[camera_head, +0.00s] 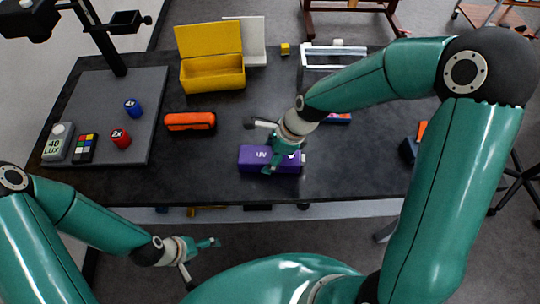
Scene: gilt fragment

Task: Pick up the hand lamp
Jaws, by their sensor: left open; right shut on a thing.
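The hand lamp, a purple block marked UV (252,153), lies on the dark table near its front middle. My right gripper (282,160) comes down over it from above and is shut on it. One teal finger shows across the lamp's front face; the other finger is partly hidden. The lamp seems to rest on the table or just above it; I cannot tell which. My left gripper (200,262) is open and empty, low in front of the table's front edge, away from the lamp.
An orange case (190,121) lies left of the lamp. An open yellow box (213,76) stands behind it. A grey board (90,105) at left bears a light meter (57,142), a colour chart (85,148) and red (120,138) and blue (132,108) loupes. The front right tabletop (350,170) is clear.

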